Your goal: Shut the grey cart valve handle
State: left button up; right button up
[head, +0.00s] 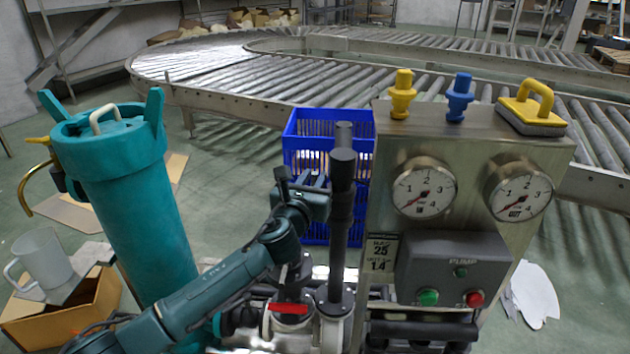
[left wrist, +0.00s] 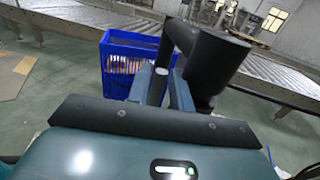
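A dark grey upright post with a thick round grip (head: 342,165) rises from the pale pipework on the cart (head: 470,160); it may be the valve handle, but I cannot be sure. A red lever (head: 288,308) lies low on the pipework. My left gripper (head: 306,180) is just left of the post. In the left wrist view, its fingers (left wrist: 161,87) are apart, with a dark bar showing between or beyond them; contact cannot be told. The thick dark grip (left wrist: 216,62) stands right of them. My right gripper is not in view.
The cart's panel carries two gauges, a pump box (head: 455,270) and yellow and blue fittings on top. A teal cylinder (head: 125,190) stands left of my arm. Blue crates (head: 305,128) stand behind the gripper. A roller conveyor (head: 340,80) curves across the back.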

pick_arm(q)
jog(key=shift+w+d, duration=0.15)
jog(key=shift+w, duration=0.6)
jog(key=shift+c, duration=0.2)
grip_shut()
